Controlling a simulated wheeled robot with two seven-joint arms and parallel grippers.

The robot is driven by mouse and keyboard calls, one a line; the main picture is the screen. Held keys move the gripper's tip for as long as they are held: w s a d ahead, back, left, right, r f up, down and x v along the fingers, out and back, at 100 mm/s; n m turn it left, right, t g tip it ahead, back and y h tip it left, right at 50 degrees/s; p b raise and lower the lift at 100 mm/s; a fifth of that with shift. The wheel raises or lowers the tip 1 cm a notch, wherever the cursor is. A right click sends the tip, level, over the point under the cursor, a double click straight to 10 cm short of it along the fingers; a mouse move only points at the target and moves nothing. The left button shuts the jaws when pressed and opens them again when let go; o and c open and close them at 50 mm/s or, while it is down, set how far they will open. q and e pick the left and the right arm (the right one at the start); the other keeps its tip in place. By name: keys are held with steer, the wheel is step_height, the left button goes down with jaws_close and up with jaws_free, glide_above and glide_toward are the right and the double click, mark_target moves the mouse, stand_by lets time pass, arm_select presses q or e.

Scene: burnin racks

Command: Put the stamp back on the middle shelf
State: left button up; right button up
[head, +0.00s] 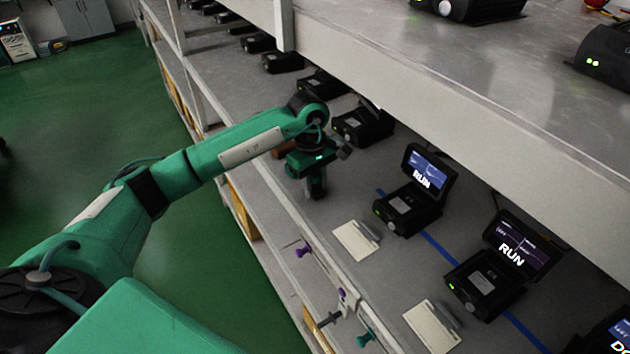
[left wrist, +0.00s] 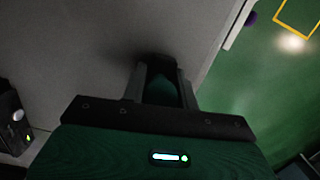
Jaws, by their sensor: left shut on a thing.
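My left gripper (head: 315,188) is over the middle shelf (head: 345,205), pointing down close to its surface. In the left wrist view its fingers (left wrist: 162,88) are shut on a small dark green thing, apparently the stamp (left wrist: 163,93). The stamp is mostly hidden by the fingers and deep shadow. I cannot tell whether its lower end touches the shelf. My right gripper is in neither view.
Black devices with screens reading RUN (head: 415,195) (head: 495,268) stand along the shelf. White pads (head: 357,240) (head: 432,326) lie before them. Purple (head: 303,250) and teal (head: 365,338) knobs show at the front edge. The upper shelf (head: 420,85) overhangs.

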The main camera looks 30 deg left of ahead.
arm_select(q)
steer(key=shift+f, duration=0.15)
steer(key=o, duration=0.8)
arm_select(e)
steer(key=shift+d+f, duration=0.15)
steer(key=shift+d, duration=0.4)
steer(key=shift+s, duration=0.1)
arm_select(q)
steer(key=shift+r, duration=0.3)
steer(key=r+b, duration=0.1)
steer(key=r, duration=0.2)
steer(key=r+b, duration=0.1)
steer(key=r, duration=0.3)
steer(key=a+r+b, duration=0.1)
steer(key=r+b, duration=0.1)
steer(key=r, duration=0.1)
steer(key=shift+w+r, duration=0.3)
steer(key=shift+a+r, duration=0.1)
steer(key=shift+r, duration=0.45)
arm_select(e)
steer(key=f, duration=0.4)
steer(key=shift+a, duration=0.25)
